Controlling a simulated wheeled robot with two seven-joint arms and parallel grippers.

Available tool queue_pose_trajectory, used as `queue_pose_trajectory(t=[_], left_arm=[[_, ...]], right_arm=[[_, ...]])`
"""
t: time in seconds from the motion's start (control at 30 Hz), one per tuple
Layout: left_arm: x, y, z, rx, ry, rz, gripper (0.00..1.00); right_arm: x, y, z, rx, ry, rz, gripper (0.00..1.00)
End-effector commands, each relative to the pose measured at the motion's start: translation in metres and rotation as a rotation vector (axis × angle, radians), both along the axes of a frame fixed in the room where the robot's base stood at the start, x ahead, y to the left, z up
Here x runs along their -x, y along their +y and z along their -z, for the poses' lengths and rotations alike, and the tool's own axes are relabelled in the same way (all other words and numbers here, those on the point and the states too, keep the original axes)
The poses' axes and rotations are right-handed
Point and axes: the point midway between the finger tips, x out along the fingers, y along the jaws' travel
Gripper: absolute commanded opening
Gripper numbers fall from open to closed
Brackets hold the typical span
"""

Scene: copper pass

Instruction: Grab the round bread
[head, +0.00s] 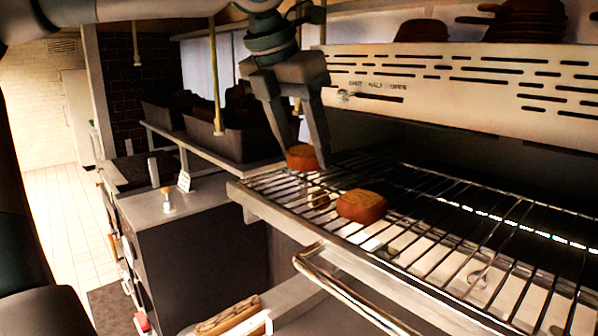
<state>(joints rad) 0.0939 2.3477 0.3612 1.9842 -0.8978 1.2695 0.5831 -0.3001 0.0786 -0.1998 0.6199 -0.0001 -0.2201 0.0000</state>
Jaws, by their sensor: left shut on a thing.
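The round bread (301,159) is a small brown-orange piece at the left back end of the wire rack. My left gripper (307,156) comes down from above with its fingers on either side of it and is shut on it. I cannot tell whether the bread still touches the rack. A second, squarer brown bread (362,206) lies on the wire rack (432,222), to the right and nearer to me. My right gripper is not in view.
A pale slotted metal panel (460,85) overhangs the rack at the back, with brown pans (527,20) on top. A metal handle bar (340,290) runs along the front. A dark counter block (200,240) stands left. The rack's right part is bare.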

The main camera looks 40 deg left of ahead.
Motion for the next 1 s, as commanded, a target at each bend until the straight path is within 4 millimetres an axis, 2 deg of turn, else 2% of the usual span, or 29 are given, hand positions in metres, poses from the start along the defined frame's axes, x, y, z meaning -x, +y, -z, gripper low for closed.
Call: queue_pose_trajectory(t=[0.03, 0.2, 0.5, 0.7, 1.0], left_arm=[[0.004, -0.010, -0.001, -0.006, -0.003, 0.001, 0.30], [0.015, -0.041, -0.022, -0.004, -0.003, -0.001, 0.30], [0.031, -0.083, -0.051, 0.000, -0.001, 0.000, 0.30], [0.035, -0.093, -0.059, 0.000, 0.000, 0.000, 0.30], [0.035, -0.094, -0.060, 0.000, 0.000, 0.000, 0.30]], right_arm=[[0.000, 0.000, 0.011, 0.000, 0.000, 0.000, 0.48], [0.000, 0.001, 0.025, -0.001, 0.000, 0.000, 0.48], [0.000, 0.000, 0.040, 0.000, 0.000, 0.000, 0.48], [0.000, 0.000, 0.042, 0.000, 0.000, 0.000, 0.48], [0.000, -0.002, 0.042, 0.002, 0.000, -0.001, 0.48]])
